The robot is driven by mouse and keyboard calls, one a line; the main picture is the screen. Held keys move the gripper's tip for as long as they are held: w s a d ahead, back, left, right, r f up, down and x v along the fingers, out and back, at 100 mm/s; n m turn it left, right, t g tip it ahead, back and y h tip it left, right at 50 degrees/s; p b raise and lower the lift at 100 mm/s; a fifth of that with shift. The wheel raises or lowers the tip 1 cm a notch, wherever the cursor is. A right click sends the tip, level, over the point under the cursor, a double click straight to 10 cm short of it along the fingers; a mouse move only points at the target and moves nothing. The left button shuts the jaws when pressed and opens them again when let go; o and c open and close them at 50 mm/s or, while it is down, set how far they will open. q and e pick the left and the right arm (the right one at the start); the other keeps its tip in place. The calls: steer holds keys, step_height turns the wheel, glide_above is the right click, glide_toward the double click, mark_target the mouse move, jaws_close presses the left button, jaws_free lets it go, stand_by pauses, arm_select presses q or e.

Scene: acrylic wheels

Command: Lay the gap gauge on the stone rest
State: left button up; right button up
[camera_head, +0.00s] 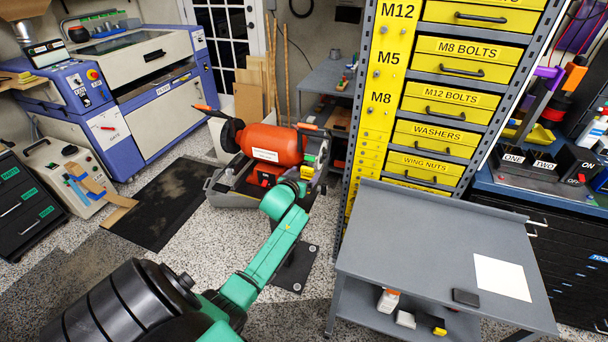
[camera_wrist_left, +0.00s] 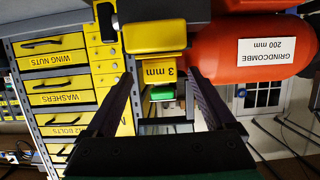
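The red bench grinder (camera_head: 273,145) stands beyond my left arm; its red body also fills the upper right of the left wrist view (camera_wrist_left: 240,55). A yellow block marked 3 mm (camera_wrist_left: 160,72), seemingly the gap gauge, shows at the grinder's end, with a green piece (camera_wrist_left: 162,92) beside it. A larger yellow block (camera_wrist_left: 155,36) is just above it in that view. My left gripper (camera_wrist_left: 160,80) is open, its dark fingers on either side of the marked block with no clear contact. In the head view my left gripper (camera_head: 303,183) is at the grinder's right end. I cannot clearly pick out the stone rest.
The grey table (camera_head: 430,240) at right holds a white sheet (camera_head: 501,278) and a small dark block (camera_head: 466,297). The yellow drawer rack (camera_head: 440,90) stands behind it. A blue and white machine (camera_head: 150,80) is at the left.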

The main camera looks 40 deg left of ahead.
arm_select(q)
steer(key=v, duration=1.4)
steer(key=shift+s, duration=0.2)
steer(key=shift+d, duration=0.1)
steer(key=s+d+f+m+g+h, duration=0.1)
steer(key=s+d+f+g, duration=0.15)
steer(key=f, duration=0.85)
steer(key=s+d+f+m+g+h, duration=0.1)
steer(key=s+d+f+g, duration=0.2)
steer(key=f, duration=0.8)
steer(key=s+d+f+m+g+h, duration=0.1)
steer(key=s+d+f, duration=0.25)
steer(key=f, duration=0.65)
steer(key=s+d+f+m+g, duration=0.1)
steer(key=s+f+g, duration=0.1)
steer(key=s+f, duration=0.3)
steer(key=s+d+f+m+g+h, duration=0.1)
steer(key=s+f, duration=0.4)
steer(key=s, duration=0.6)
steer(key=s+d+f+m+g, duration=0.1)
steer(key=s+d+f+g, duration=0.1)
steer(key=s+f, duration=0.3)
steer(key=s+g, duration=0.1)
steer(key=s, duration=0.2)
steer(key=shift+s+d+m+h, duration=0.2)
steer(key=shift+d+m+h, duration=0.1)
